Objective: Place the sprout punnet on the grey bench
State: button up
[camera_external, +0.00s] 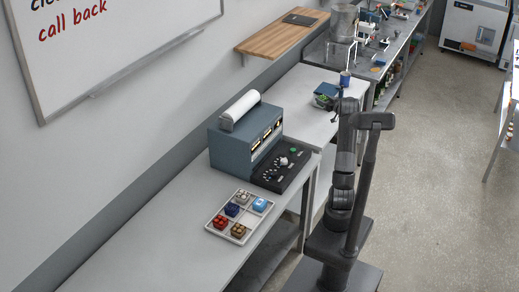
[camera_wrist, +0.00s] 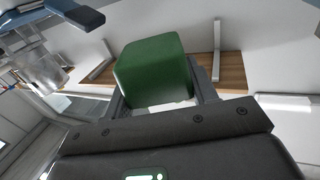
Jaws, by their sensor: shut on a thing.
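The sprout punnet shows as a green block (camera_wrist: 152,70) between my fingers in the wrist view. My gripper (camera_wrist: 160,92) is shut on it, with a finger at each side. In the external view a small dark green shape, likely the punnet (camera_external: 324,95), appears by my gripper (camera_external: 328,103) over the white bench section, left of my arm's upper part. I cannot tell its exact height there. The darker grey bench (camera_external: 322,56) lies beyond it, toward the back.
The grey bench carries a metal pot (camera_external: 344,22) and several small items. A wooden shelf (camera_external: 280,34) is on the wall. A blue-grey instrument (camera_external: 243,140) and a compartment tray (camera_external: 240,216) stand on the near bench (camera_external: 150,235). Clear floor (camera_external: 440,180) lies to the right.

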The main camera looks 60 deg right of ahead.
jog(key=s+d+f+n+y, duration=0.1)
jog(key=s+d+f, duration=0.2)
jog(key=s, duration=0.3)
jog(key=s+d+f+n+y, duration=0.1)
jog(key=s+d+f+y, duration=0.1)
jog(key=s+d, duration=0.3)
jog(key=shift+s+d+f+t+y, duration=0.3)
jog(key=shift+s+d+f+t, duration=0.1)
jog(key=shift+s+f, duration=0.35)
send_over(327, 122)
notch_tip(327, 122, down, 7)
jog(key=shift+w, duration=0.1)
jog(key=shift+f, duration=1.8)
jog(key=shift+f, duration=0.15)
jog(key=shift+f, duration=0.1)
jog(key=o, duration=1)
jog(key=shift+o, duration=0.2)
